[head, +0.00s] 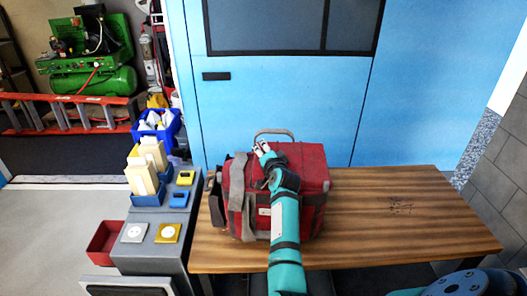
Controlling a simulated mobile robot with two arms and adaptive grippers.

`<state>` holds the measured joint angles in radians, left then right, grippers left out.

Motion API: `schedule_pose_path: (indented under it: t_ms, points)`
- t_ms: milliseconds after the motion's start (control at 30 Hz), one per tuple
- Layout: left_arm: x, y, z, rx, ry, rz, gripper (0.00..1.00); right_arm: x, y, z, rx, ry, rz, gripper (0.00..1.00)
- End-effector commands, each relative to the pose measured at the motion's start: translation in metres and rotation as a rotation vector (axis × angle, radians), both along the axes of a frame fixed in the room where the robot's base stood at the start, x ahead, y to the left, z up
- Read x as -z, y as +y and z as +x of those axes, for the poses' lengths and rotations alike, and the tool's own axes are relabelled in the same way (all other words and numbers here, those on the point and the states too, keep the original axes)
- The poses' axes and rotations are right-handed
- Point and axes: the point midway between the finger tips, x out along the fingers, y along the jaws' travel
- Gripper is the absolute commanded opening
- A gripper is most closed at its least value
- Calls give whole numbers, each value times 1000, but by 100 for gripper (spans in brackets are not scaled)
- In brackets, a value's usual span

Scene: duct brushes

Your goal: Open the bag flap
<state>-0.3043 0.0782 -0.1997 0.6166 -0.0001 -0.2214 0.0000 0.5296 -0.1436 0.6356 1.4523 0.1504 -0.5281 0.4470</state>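A red bag (306,165) with dark trim and grey straps sits on the wooden table. Its top panel is lying flat, and a grey arched handle (274,133) stands up at its back edge. My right gripper (262,147) is over the bag's top, near the handle. My teal arm covers the middle of the bag's front and part of its top. The gripper's fingers are too small to tell whether they are open or touching the flap. My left gripper is not in view.
The wooden table (400,215) is clear to the right of the bag. To its left, a grey cabinet (153,252) carries blue bins and small yellow and blue items. A red bin (104,243) is beside the cabinet. A blue door (287,95) stands behind.

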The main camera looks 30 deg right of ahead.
Motion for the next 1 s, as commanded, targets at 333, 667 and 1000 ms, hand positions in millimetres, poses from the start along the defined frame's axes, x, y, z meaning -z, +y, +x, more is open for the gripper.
schedule_pose_path:
  t_ms: [333, 667, 1000]
  points:
    - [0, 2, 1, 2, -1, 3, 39, 0, 0, 0, 0, 0, 0, 0]
    - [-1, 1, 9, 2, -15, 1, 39, 0, 0, 0, 0, 0, 1, 0]
    - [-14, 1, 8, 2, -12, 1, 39, -25, -7, -4, 0, -61, 78, 0]
